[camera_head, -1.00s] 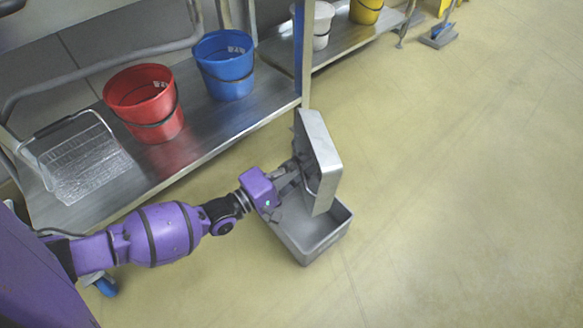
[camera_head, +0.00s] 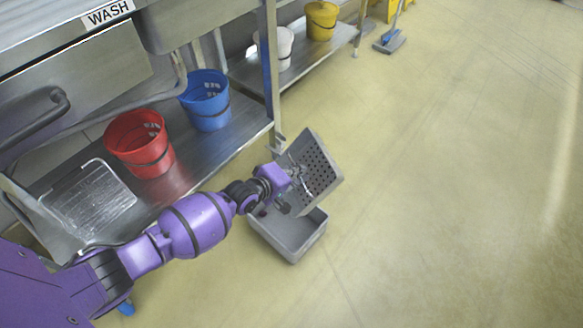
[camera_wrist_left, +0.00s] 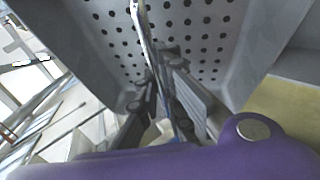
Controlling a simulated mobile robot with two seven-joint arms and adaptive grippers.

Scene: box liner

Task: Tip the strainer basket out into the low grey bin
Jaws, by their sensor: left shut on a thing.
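The strainer basket (camera_head: 322,165) is a grey metal box with a perforated base. It is tipped steeply above the low grey bin (camera_head: 305,243), which sits on the floor. My left gripper (camera_head: 297,182) is shut on the basket, at its near left side. In the left wrist view the basket's holed face (camera_wrist_left: 200,25) fills the top, and a thin metal bar runs down between the fingers (camera_wrist_left: 170,95). The basket and arm hide part of the bin's inside, so I cannot tell clearly what lies in it. My right gripper is not in view.
A steel under-shelf carries a red bucket (camera_head: 140,143), a blue bucket (camera_head: 206,100) and a wire rack (camera_head: 90,200). A table leg (camera_head: 270,70) stands just behind the basket. White and yellow buckets are farther back. The floor to the right is clear.

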